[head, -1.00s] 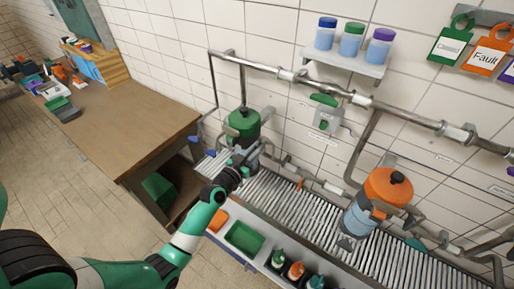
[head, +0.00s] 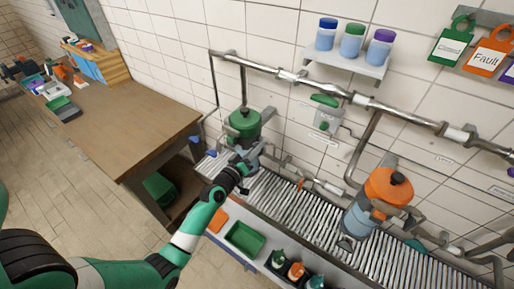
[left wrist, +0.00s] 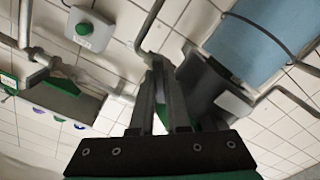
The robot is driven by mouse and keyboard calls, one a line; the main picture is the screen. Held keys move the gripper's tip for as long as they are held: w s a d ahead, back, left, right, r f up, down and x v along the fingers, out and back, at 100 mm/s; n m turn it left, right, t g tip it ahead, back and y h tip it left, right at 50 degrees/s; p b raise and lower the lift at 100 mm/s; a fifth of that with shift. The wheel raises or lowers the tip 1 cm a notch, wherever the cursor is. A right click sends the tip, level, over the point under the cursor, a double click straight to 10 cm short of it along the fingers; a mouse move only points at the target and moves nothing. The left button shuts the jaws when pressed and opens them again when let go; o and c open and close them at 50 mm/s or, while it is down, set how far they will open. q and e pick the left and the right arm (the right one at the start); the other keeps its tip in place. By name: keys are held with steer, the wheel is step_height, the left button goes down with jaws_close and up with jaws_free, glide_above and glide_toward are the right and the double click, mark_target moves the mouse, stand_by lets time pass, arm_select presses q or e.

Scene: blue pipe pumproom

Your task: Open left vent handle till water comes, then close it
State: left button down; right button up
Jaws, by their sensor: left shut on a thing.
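The left housing with a green lid (head: 243,122) stands on the slatted drain by the wall in the head view. Its blue body (left wrist: 250,40) fills the upper right of the left wrist view. My left gripper (head: 240,166) is at the front of this housing, below the lid. In the left wrist view its fingers (left wrist: 165,78) are close together beside a dark grey bracket on the housing. They are shut on the left vent handle, which is mostly hidden between and behind them. I cannot make out any water. My right gripper is not in view.
A second housing with an orange lid (head: 388,187) stands to the right on the slatted drain (head: 290,205). Grey pipes (head: 330,88) run along the wall above. A wooden table (head: 130,125) is at left.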

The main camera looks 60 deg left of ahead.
arm_select(q)
steer(key=shift+n, duration=0.3)
steer(key=c, duration=0.9)
jaws_free()
steer(key=b+v, duration=0.1)
steer(key=v, duration=1)
steer(key=shift+s+d, duration=0.2)
steer(key=shift+s, duration=0.1)
